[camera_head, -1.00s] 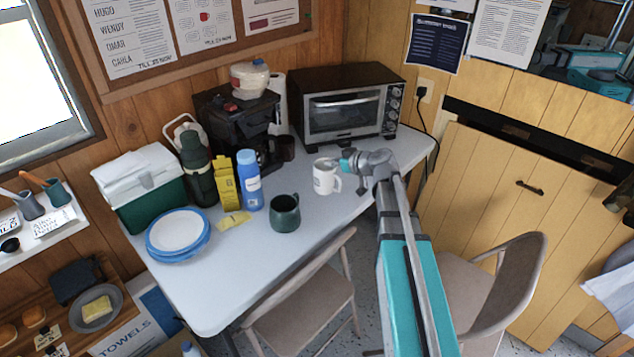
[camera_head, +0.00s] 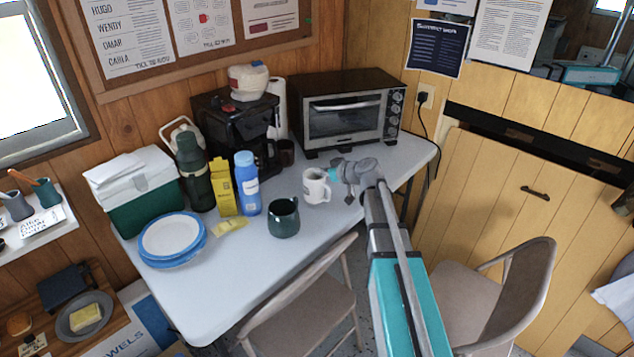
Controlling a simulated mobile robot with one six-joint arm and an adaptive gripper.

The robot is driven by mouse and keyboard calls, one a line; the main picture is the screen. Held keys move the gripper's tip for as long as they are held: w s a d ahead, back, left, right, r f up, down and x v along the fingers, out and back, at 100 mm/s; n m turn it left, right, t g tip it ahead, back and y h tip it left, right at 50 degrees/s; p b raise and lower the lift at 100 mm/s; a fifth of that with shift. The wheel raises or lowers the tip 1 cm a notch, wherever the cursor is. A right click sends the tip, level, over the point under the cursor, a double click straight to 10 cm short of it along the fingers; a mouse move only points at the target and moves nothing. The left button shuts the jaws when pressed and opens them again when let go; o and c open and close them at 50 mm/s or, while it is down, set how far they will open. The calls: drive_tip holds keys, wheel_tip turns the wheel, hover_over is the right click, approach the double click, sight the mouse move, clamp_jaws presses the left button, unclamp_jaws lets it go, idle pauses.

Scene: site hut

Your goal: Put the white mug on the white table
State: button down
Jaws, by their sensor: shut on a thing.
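The white mug (camera_head: 314,187) is upright at the right-middle of the white table (camera_head: 217,288), in front of the toaster oven. It appears to be at or just above the table surface; I cannot tell whether its base touches. My gripper (camera_head: 333,174) reaches in from the right and is shut on the mug at its upper right side. The fingertips are partly hidden by the mug and the gripper body.
A dark green mug (camera_head: 283,218) stands close by at the front left. A blue bottle (camera_head: 247,184), a yellow box (camera_head: 222,187) and stacked plates (camera_head: 171,237) are farther left. The toaster oven (camera_head: 345,115) is behind. Chairs (camera_head: 305,305) stand at the front edge.

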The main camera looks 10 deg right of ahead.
drive_tip(key=shift+w+a+f+b, duration=0.2)
drive_tip(key=shift+w+f+b, duration=0.15)
drive_tip(key=shift+f+b, duration=1.65)
drive_tip(key=shift+b, duration=0.05)
drive_tip(key=shift+f, duration=0.1)
drive_tip(key=c, duration=0.7)
unclamp_jaws()
